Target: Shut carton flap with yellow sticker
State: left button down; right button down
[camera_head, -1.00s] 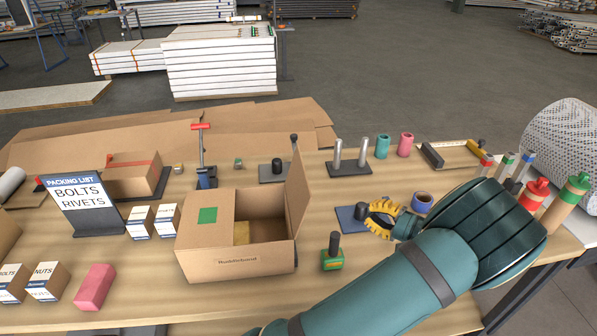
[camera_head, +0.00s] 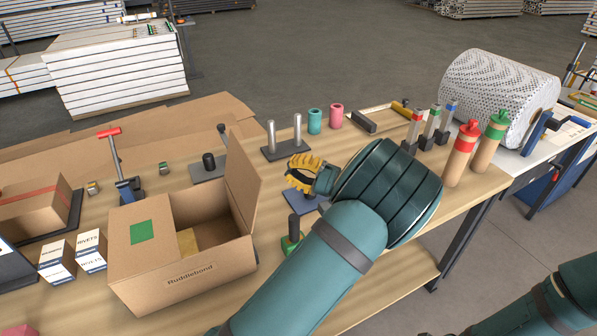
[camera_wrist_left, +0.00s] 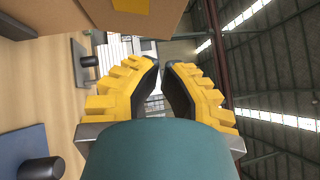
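The brown carton (camera_head: 185,270) stands on the table. Its left flap, with a green sticker (camera_head: 142,231), lies flat. Its right flap (camera_head: 243,180) stands up, leaving the right part open, with a tan block (camera_head: 188,241) inside. The yellow sticker (camera_wrist_left: 131,6) shows on cardboard at the top of the left wrist view; the head view does not show it. My left gripper (camera_head: 303,173) is right of the raised flap, apart from it. In the left wrist view its fingertips (camera_wrist_left: 161,65) nearly meet, with nothing between them. My right gripper is out of view.
A green-based stamp (camera_head: 291,240) and a blue pad (camera_head: 305,201) are near my left arm. Two metal posts (camera_head: 284,137) stand behind the gripper. Squeeze bottles (camera_head: 461,153) are to the right. Small boxes (camera_head: 75,255) are left of the carton.

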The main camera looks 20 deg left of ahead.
aim_at(241, 156)
pick_arm(q)
jog(key=s+a+r, duration=0.2)
jog(key=s+a, duration=0.1)
jog(key=a, duration=0.5)
jog(key=shift+s, duration=0.15)
jog(key=shift+r, duration=0.1)
